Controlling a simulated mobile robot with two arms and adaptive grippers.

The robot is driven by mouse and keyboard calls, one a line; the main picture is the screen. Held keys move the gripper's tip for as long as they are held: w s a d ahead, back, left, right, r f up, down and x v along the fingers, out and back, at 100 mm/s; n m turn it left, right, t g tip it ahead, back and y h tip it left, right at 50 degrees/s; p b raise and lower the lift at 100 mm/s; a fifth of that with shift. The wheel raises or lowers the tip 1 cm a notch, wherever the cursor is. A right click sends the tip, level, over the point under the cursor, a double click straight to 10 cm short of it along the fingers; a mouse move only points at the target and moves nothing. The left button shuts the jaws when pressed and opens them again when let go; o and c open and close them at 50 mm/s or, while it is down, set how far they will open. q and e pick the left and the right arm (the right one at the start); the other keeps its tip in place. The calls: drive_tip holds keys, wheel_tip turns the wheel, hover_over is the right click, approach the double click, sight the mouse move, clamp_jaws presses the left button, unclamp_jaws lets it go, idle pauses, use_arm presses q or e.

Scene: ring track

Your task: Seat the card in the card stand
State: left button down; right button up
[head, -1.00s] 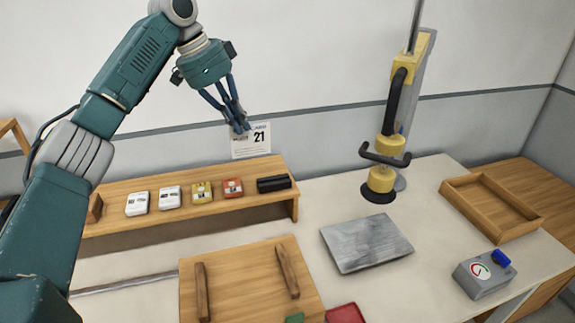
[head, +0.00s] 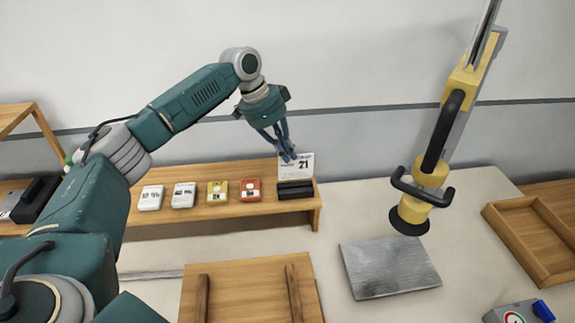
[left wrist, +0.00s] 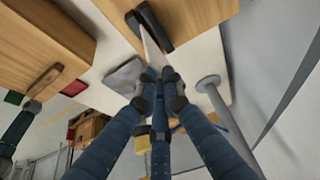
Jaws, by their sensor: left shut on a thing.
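The white card (head: 296,164), printed with 21, is upright at the right end of the wooden shelf. My left gripper (head: 288,157) is shut on its upper left part. The black card stand (head: 295,190) sits on the shelf directly under the card. The card's lower edge meets the top of the stand in the head view. In the left wrist view the thin card (left wrist: 149,45) runs between the two dark bars of the stand (left wrist: 157,27). How deep it sits in the slot I cannot tell.
Two white blocks, a yellow block (head: 217,193) and a red block (head: 250,189) lie on the shelf (head: 230,207) left of the stand. A yellow and black lifting tool (head: 425,195) stands to the right. A grey plate (head: 390,267) and a wooden tray (head: 535,240) lie on the table.

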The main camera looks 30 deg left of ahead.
sight(287, 169)
use_arm(q)
wheel_tip(287, 169, down, 6)
drive_tip(key=shift+s+r+p, duration=0.1)
drive_tip(key=shift+p, duration=0.75)
drive_tip(key=shift+f, duration=0.2)
drive_tip(key=c, duration=2.1)
unclamp_jaws()
drive_tip(key=shift+o, duration=0.9)
use_arm(e)
drive_tip(key=shift+w+d+r, duration=0.15)
drive_tip(key=shift+w+r, duration=0.3)
drive_tip(key=shift+r, duration=0.1)
drive_tip(key=shift+w+d+r, duration=0.15)
drive_tip(key=shift+w+r, duration=0.3)
drive_tip(key=shift+r, duration=0.05)
use_arm(q)
drive_tip(key=shift+r, duration=0.1)
